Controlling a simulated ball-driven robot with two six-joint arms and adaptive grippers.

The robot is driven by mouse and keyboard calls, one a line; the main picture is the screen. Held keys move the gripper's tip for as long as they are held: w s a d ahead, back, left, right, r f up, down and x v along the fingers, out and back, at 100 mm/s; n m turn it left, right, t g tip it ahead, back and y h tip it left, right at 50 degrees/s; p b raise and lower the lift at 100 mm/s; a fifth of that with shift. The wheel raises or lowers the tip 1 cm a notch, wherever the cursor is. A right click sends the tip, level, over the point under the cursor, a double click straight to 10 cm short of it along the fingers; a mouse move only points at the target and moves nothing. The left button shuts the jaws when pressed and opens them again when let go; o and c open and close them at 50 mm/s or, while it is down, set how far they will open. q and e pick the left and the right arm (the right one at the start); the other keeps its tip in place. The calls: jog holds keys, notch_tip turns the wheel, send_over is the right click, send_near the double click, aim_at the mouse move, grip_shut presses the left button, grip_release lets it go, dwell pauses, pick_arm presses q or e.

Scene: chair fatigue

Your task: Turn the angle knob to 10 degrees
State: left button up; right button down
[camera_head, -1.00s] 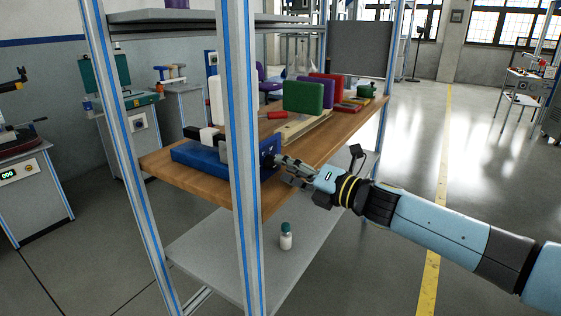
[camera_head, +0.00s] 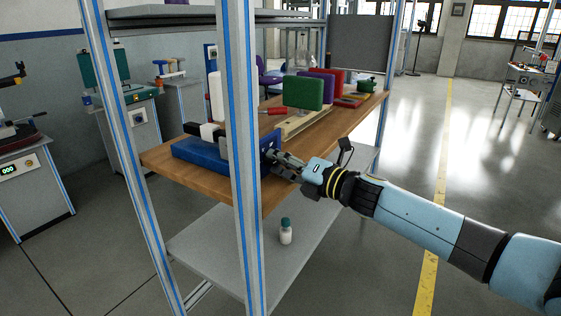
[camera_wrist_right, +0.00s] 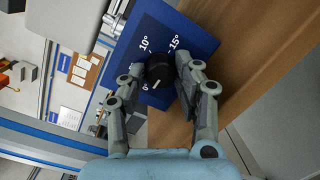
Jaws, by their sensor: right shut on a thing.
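The black angle knob (camera_wrist_right: 160,70) sits on the end face of a blue base (camera_wrist_right: 201,38), which lies on the wooden shelf top in the head view (camera_head: 190,155). Degree marks surround the knob; 10° and 15° are readable in the wrist view, and another mark is partly hidden by the left finger. A white line on the knob lies toward its lower side in that view, away from the 10° mark. My right gripper (camera_wrist_right: 160,66) is shut on the knob, one finger on each side. In the head view it (camera_head: 273,158) meets the base's right end. My left gripper is not in view.
A metal post (camera_head: 240,130) with blue strips stands in front of the base. Behind the base are a green block (camera_head: 303,93) and a red-handled tool (camera_head: 273,111). A small bottle (camera_head: 286,233) stands on the lower shelf (camera_head: 215,250).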

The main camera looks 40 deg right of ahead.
jog(key=shift+r+m+p, duration=0.2)
jog(key=shift+m+p, duration=0.6)
jog(key=shift+p, duration=0.15)
jog(key=m+p, duration=0.4)
jog(key=shift+g+p, duration=0.3)
jog(key=shift+g, duration=0.1)
jog(key=m+p, duration=0.4)
jog(key=m, duration=0.1)
jog(key=shift+d+g+y, duration=0.1)
jog(key=shift+g+y, duration=0.2)
jog(key=shift+f+m+p, duration=0.1)
jog(key=shift+m+p, duration=0.55)
jog(key=shift+m, duration=0.55)
jog(key=m+y+p, duration=0.1)
jog(key=m, duration=0.2)
jog(key=shift+f+g, duration=0.1)
jog(key=shift+g, duration=0.3)
jog(key=shift+m, duration=1.2)
jog(key=shift+f+m+y, duration=0.1)
jog(key=shift+m+y, duration=0.4)
jog(key=shift+m, duration=1.1)
